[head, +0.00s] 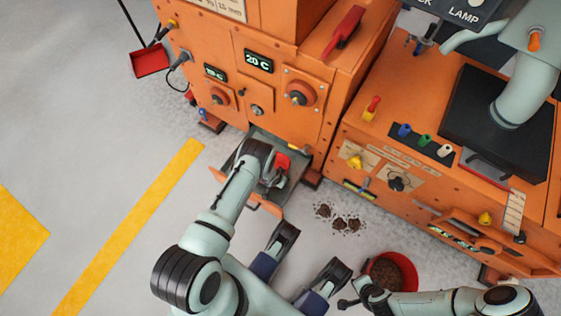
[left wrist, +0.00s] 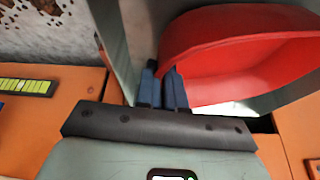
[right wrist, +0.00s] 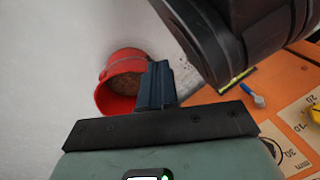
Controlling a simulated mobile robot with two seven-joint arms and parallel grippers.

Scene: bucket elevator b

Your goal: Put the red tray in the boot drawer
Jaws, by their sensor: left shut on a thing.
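The red tray (head: 283,161) is in the open boot drawer (head: 265,207) at the foot of the orange machine. My left gripper (head: 268,176) reaches down into the drawer beside the tray, and the arm partly covers the drawer. In the left wrist view the left fingers (left wrist: 162,72) are close together on the near edge of the red tray (left wrist: 240,60), above the grey drawer interior. Whether the tray rests on the drawer floor cannot be told. My right gripper (right wrist: 155,84) is shut and empty, left of the red bucket in the head view.
A red bucket (head: 402,258) with brown contents stands on the floor; it also shows in the right wrist view (right wrist: 121,62). Brown clumps (head: 338,220) lie near the machine. An orange control cabinet (head: 430,180) stands right. A red dustpan (head: 150,60) is upper left. Floor at left is clear.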

